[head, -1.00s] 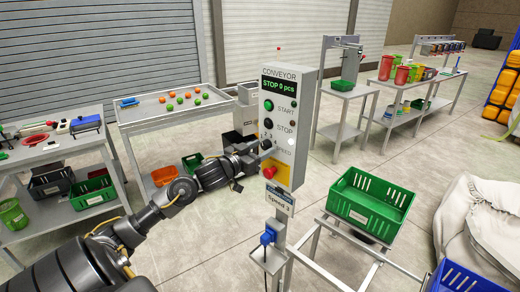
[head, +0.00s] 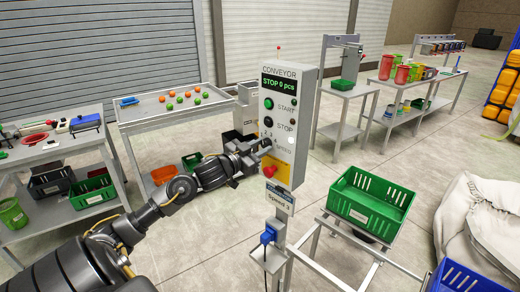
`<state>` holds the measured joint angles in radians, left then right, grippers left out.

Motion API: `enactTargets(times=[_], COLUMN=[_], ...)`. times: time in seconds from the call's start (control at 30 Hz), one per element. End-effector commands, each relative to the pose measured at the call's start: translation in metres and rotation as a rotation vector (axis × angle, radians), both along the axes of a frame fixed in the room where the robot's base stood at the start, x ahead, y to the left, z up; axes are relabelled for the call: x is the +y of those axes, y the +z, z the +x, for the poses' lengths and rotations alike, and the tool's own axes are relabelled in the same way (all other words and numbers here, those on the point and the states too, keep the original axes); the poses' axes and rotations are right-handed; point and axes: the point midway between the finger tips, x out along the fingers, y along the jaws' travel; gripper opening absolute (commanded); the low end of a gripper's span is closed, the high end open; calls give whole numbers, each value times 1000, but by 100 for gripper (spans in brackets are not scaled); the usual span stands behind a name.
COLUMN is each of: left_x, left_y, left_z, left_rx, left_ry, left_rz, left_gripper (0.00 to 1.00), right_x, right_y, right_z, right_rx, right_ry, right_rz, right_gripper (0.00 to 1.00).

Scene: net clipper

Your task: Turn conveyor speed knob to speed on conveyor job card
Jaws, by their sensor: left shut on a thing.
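The conveyor control box (head: 291,92) stands on a post, with a display (head: 279,85) reading "STOP 0 pcs". Below are a green START button (head: 268,103), a black STOP button (head: 268,121), the SPEED area and a red switch on a yellow plate (head: 276,174). The job card (head: 279,200) under the box reads "Speed 3". My left gripper (head: 262,148) is at the SPEED area, shut on the speed knob, which is mostly hidden by the fingers. Small scale numbers show just above it, too small to read surely. My right gripper is not in view.
A green crate (head: 370,205) sits on the conveyor frame right of the post. A blue crate (head: 458,277) is at the lower right, near a large white sack (head: 486,222). A table with orange and green balls (head: 160,118) stands behind my left arm.

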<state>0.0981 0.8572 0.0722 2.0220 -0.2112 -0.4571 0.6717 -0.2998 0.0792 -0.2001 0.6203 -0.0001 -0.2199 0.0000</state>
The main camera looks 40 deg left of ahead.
Motion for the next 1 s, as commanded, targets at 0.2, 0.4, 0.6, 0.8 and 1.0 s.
enactTargets(times=[0.2,0.4,0.6,0.8,1.0], left_x=[0,1,1,1,1], left_y=[-1,-1,0,0,1], left_z=[0,0,0,0,0], left_rx=[-12,-21,-26,-29,-30], left_ry=[-1,0,-1,-1,-1], left_rz=[174,304,392,433,442], left_gripper=[6,6,6,6,6], right_x=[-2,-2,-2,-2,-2], right_y=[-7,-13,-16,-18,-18], right_z=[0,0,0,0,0], right_rx=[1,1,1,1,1], right_ry=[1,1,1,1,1], right_rz=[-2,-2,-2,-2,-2], right_gripper=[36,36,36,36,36])
